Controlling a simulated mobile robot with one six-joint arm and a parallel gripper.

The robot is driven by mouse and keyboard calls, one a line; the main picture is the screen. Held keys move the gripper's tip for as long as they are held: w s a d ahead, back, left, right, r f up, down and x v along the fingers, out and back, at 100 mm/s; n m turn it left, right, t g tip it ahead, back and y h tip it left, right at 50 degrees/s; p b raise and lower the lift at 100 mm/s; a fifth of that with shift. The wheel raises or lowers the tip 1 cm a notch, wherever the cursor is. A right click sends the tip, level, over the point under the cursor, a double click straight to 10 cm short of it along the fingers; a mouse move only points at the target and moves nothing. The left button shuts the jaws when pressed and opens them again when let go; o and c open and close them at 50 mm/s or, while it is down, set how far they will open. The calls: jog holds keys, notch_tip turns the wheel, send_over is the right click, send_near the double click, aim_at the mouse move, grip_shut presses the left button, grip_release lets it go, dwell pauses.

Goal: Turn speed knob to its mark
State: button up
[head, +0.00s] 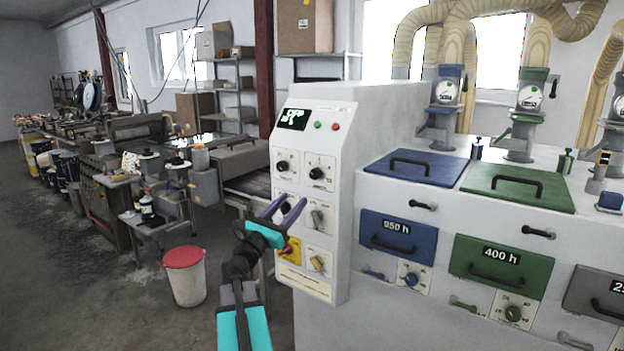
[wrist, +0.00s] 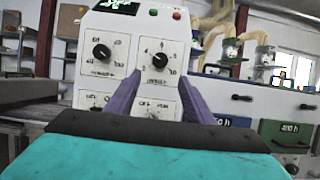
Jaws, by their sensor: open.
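The white control panel (head: 335,150) carries two black knobs in its top row. The right one (head: 316,173), also in the wrist view (wrist: 160,59), sits on a white numbered dial. Its blurred label looks like SPEED. The left knob (head: 283,167), with another numbered dial, also shows in the wrist view (wrist: 102,51). I cannot make out where either knob points or any target mark. My gripper (head: 286,207) has its purple fingers spread and empty. In the wrist view the fingers (wrist: 159,82) stand either side of the right dial's lower part, apparently short of the panel.
Below are a switch (head: 317,216), a red button on yellow (head: 290,249) and a yellowish knob (head: 318,263). A white cabinet with blue (head: 398,237) and green (head: 500,265) drawers adjoins on the right. A red-lidded bucket (head: 186,280) stands left on open floor.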

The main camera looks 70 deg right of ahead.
aim_at(314, 177)
jog(key=p+x, duration=0.4)
jog(key=x, duration=0.8)
jog(key=shift+s+d, duration=0.1)
jog(key=shift+d, duration=0.15)
jog(key=c, duration=1)
